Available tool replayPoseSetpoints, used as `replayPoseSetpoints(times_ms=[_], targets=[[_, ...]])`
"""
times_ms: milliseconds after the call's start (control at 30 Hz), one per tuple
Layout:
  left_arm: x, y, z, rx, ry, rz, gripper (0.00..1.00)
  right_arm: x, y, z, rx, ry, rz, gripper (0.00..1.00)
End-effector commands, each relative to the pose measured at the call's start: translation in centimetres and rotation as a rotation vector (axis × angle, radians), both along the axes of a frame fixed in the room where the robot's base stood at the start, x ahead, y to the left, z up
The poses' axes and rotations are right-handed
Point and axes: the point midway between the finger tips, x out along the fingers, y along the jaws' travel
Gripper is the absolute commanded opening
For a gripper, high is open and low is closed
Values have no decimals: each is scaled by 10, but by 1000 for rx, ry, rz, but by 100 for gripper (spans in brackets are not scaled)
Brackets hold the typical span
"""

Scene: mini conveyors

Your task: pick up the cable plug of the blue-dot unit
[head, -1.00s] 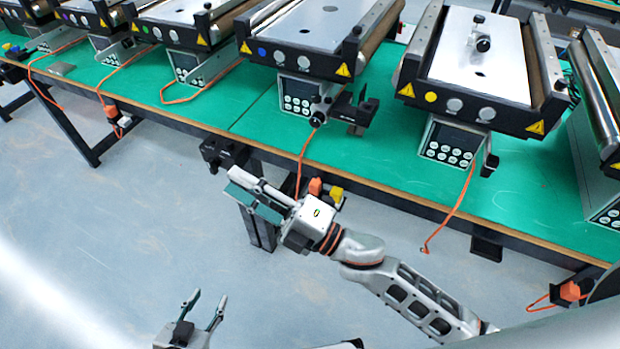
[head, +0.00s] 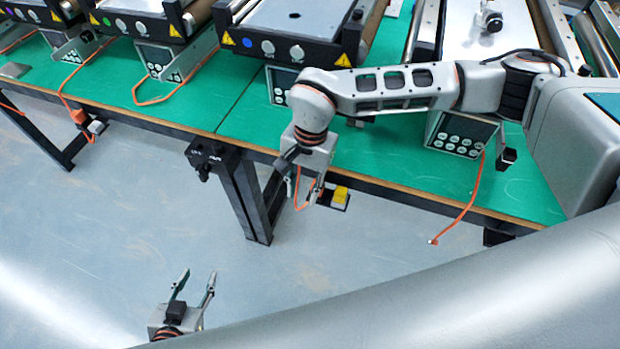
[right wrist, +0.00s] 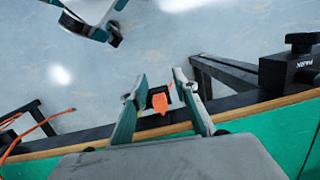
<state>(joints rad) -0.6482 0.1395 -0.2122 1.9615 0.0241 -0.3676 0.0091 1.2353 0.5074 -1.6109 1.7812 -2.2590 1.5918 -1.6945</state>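The blue-dot unit (head: 305,22) is a small conveyor on the green table, with its blue dot on the black front panel. Its orange plug (right wrist: 159,103) hangs at the table's front edge. In the head view my gripper mostly hides the plug, and a loop of orange cable (head: 301,172) shows beside it. My right gripper (head: 308,198) points down there, and its open fingers show in the right wrist view (right wrist: 160,85). The plug lies between the fingers, with visible gaps on both sides. My left gripper (head: 194,278) is open and empty, low over the floor.
Other conveyors and orange cables (head: 462,215) line the green table (head: 240,108).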

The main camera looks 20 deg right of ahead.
Motion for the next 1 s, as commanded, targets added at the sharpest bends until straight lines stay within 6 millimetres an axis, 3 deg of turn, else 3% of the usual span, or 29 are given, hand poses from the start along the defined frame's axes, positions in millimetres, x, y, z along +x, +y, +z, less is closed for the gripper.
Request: replayPoseSetpoints(times_ms=[33,100,200,567,800,1000], targets=[[0,0,0,0,0,0,40,14,-17,4,-51,-39,18,29],[0,0,0,0,0,0,40,25,-32,7,-98,-72,35,29],[0,0,0,0,0,0,40,32,-42,6,-130,-92,45,29],[-1,0,2,0,1,-1,40,31,-43,-28,-131,-91,45,29],[0,0,5,0,0,0,40,29,-44,-61,-129,-91,45,29],[0,0,5,0,0,0,40,30,-44,-69,-128,-93,45,29]])
